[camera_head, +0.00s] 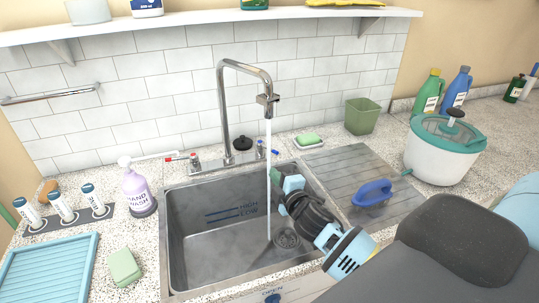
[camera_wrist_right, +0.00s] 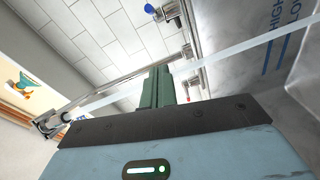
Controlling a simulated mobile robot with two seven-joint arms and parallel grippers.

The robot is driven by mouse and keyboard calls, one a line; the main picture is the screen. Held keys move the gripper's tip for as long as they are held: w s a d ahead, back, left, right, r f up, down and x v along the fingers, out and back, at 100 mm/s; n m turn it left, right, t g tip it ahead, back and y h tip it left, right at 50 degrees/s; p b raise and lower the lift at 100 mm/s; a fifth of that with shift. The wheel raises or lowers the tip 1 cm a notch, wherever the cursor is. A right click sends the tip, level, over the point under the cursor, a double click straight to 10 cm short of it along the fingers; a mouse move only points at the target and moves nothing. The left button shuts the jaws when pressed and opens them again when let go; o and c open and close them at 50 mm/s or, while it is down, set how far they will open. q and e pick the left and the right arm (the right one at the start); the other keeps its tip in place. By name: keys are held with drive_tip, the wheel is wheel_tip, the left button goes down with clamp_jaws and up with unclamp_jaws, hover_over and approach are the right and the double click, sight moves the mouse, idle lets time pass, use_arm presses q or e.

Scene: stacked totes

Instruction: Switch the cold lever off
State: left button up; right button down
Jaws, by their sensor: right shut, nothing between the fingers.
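The cold lever (camera_head: 274,152) has a blue tip and sits at the right of the tap's base. In the right wrist view the blue tip (camera_wrist_right: 148,9) shows at the top. The tap (camera_head: 225,105) is a tall chrome spout, and water (camera_head: 268,150) runs from it into the sink. My right gripper (camera_head: 279,179) is over the sink's right side, below and in front of the cold lever and apart from it, close to the water stream. Its green fingers (camera_wrist_right: 157,87) are shut and empty. My left gripper is not in view.
The red-tipped hot lever (camera_head: 177,158) is at the tap's left. The steel sink (camera_head: 190,225) lies below. A soap dish (camera_head: 308,141), green bin (camera_head: 361,116) and blue brush (camera_head: 373,192) stand right; a hand wash bottle (camera_head: 137,188) stands left. A shelf (camera_head: 200,22) runs above.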

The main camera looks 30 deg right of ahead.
sight(267, 148)
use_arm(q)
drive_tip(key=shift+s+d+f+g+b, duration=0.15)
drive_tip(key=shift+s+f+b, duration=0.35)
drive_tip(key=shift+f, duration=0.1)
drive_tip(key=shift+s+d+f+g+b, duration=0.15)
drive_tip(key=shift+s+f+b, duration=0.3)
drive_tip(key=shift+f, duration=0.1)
use_arm(e)
drive_tip(key=w+d+f, duration=0.1)
drive_tip(key=w+d, duration=0.4)
drive_tip(key=w, duration=0.5)
drive_tip(key=shift+w+f, duration=0.15)
drive_tip(key=shift+w, duration=0.15)
